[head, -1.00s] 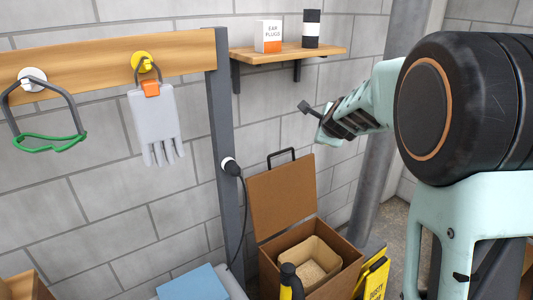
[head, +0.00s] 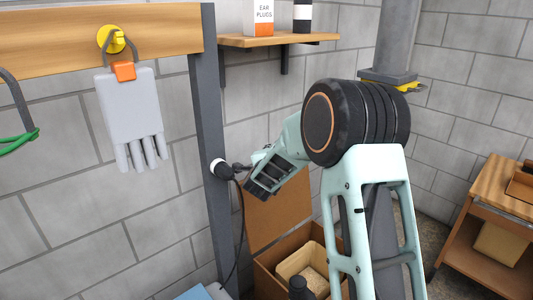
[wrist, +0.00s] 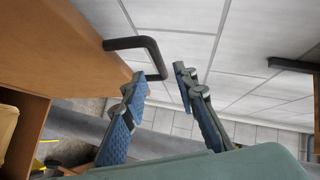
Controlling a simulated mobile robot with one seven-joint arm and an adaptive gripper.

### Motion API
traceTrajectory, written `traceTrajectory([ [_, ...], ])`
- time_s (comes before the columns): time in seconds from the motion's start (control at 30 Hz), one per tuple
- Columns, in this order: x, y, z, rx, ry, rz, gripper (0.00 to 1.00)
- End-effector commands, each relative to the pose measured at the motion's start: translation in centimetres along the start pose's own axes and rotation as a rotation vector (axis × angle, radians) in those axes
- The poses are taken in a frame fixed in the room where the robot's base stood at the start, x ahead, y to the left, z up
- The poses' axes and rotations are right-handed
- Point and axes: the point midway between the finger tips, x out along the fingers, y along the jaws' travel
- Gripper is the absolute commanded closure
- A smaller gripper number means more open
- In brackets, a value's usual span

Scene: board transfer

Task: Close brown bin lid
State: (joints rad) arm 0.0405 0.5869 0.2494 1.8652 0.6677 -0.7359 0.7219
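The brown bin (head: 266,284) stands against the block wall with its lid (head: 278,218) open and upright. My gripper (head: 238,168) is at the lid's top edge and hides its handle in the head view. In the wrist view the lid (wrist: 70,50) fills the upper left, and its black handle (wrist: 140,43) sticks out from the lid's edge. My gripper (wrist: 160,77) is open there, with the handle's bent end just ahead of and between the fingertips. I cannot tell whether a finger touches it.
A tan container (head: 300,262) sits inside the bin. A grey post (head: 208,150) with a black plug and cable (head: 222,169) is close to my gripper. A shelf (head: 280,40) is above, and a wooden cart (head: 490,230) stands at the right.

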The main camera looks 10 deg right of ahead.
Motion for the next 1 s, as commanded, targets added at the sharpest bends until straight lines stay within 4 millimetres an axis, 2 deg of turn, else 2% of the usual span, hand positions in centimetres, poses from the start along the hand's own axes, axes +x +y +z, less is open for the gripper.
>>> traceTrajectory([
  [0.5, 6.3, 0.0, 0.0, 0.001, 0.000, 0.001, 0.73],
  [0.7, 7.2, 0.0, 0.0, 0.001, -0.001, 0.001, 0.73],
  [0.93, 7.2, 0.0, 0.0, 0.001, -0.001, 0.001, 0.73],
  [1.0, 7.2, 0.0, 0.0, 0.001, -0.001, 0.000, 0.79],
])
